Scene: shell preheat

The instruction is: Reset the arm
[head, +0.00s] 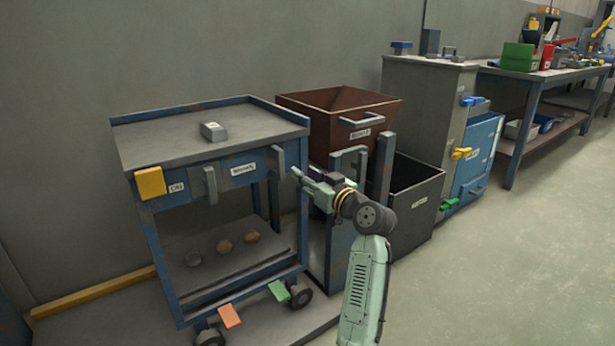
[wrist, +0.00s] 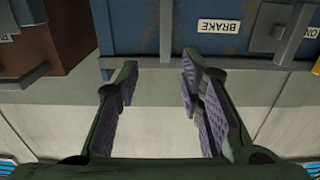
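My arm (head: 368,270) reaches up from the bottom of the head view. My gripper (head: 297,174) is at the right front corner of the blue cart (head: 290,118), close to a grey upright handle (head: 279,162). In the wrist view my gripper (wrist: 159,72) is open, with its two padded fingers well apart and nothing between the pads. A narrow grey bar (wrist: 166,32) on the blue front hangs beyond the gap between the fingertips. It appears apart from both fingers.
A rust-brown bin (head: 340,103) and a dark open bin (head: 417,187) stand right of the cart. Beyond are a grey cabinet (head: 425,110) and a workbench (head: 530,72). The floor at right is clear.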

